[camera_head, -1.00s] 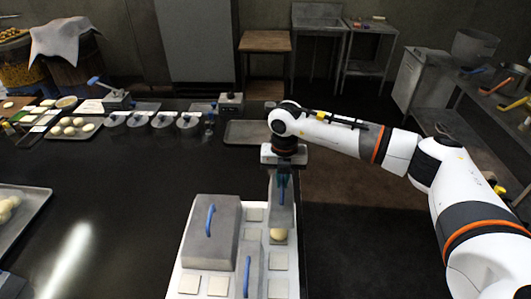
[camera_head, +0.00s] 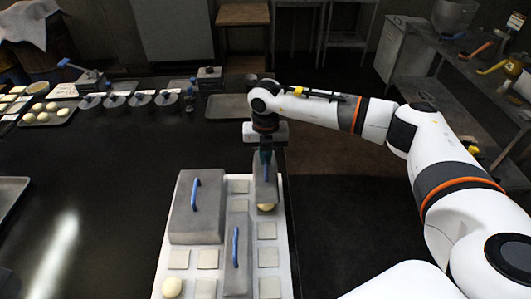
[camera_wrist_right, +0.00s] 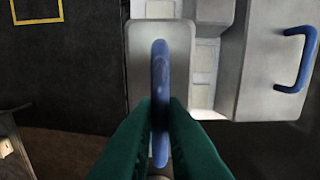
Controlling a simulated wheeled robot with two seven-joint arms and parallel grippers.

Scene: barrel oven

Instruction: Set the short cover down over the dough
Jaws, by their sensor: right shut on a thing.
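My right gripper (camera_head: 265,155) is shut on the blue handle of the short grey cover (camera_head: 264,184). In the right wrist view, its green fingers (camera_wrist_right: 160,108) close on the blue handle (camera_wrist_right: 159,62) above the cover's grey top (camera_wrist_right: 142,50). In the head view, a dough ball (camera_head: 266,207) shows at the cover's near lower edge on the white board (camera_head: 283,225), its far side hidden by the cover. I cannot tell how high the cover is above the board. My left gripper is not in view.
A large grey cover (camera_head: 190,225) and a long narrow cover (camera_head: 237,265) stand left of the held cover. Small square pads (camera_head: 267,258) line the board. Another dough ball (camera_head: 172,288) lies at its near left. A tray (camera_head: 228,108) lies behind.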

